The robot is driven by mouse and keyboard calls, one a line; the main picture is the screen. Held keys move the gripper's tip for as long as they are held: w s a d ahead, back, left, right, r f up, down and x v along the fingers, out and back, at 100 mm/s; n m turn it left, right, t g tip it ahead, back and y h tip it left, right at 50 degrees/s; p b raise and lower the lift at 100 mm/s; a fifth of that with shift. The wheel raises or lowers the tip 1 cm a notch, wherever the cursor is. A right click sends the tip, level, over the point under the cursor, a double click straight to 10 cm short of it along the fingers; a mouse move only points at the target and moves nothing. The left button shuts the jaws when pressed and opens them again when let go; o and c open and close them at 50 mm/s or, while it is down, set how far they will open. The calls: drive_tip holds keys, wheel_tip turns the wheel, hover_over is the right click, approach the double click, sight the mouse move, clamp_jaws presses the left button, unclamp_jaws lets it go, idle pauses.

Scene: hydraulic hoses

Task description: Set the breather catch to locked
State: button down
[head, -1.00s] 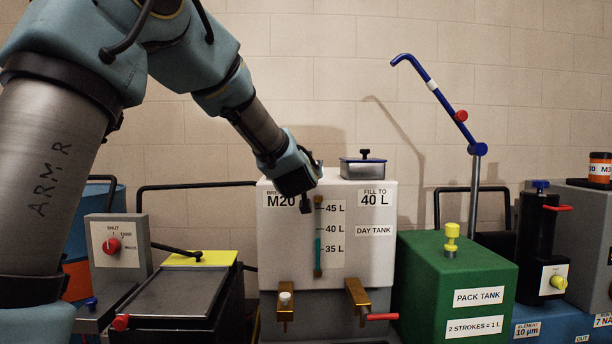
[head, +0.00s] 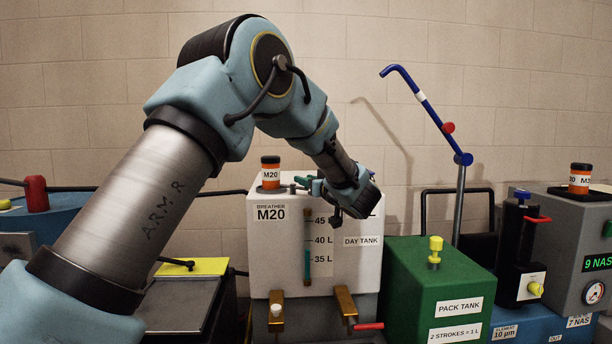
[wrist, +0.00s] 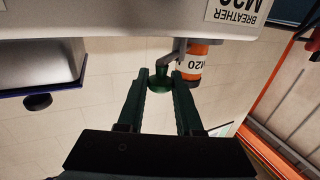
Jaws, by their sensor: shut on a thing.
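The breather (head: 270,173), an orange canister with a black cap and an M20 label, stands on the left of the white day tank's top (head: 262,240). It also shows in the wrist view (wrist: 193,66). Beside it, a grey bent catch lever (wrist: 172,54) ends in a green knob (wrist: 160,84). My gripper (head: 300,181) reaches in from the right, low over the tank top. In the wrist view its dark green fingers (wrist: 167,84) are at the knob, shut on it with a gap between them. The catch's locked marking is not readable.
A dark-lidded box (wrist: 40,78) sits on the tank on the other side of my gripper. The green pack tank (head: 425,290) stands to the right, with a blue pump lever (head: 425,112) behind it. Brass taps (head: 345,303) stick out from the day tank's front.

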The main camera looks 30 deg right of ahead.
drive_tip(key=shift+w+r, duration=0.1)
idle(0.3)
drive_tip(key=c, duration=0.6)
unclamp_jaws()
drive_tip(key=s+b, duration=0.3)
drive_tip(key=s, duration=0.7)
drive_tip(key=shift+s+a, duration=0.15)
drive_tip(key=shift+s, duration=0.25)
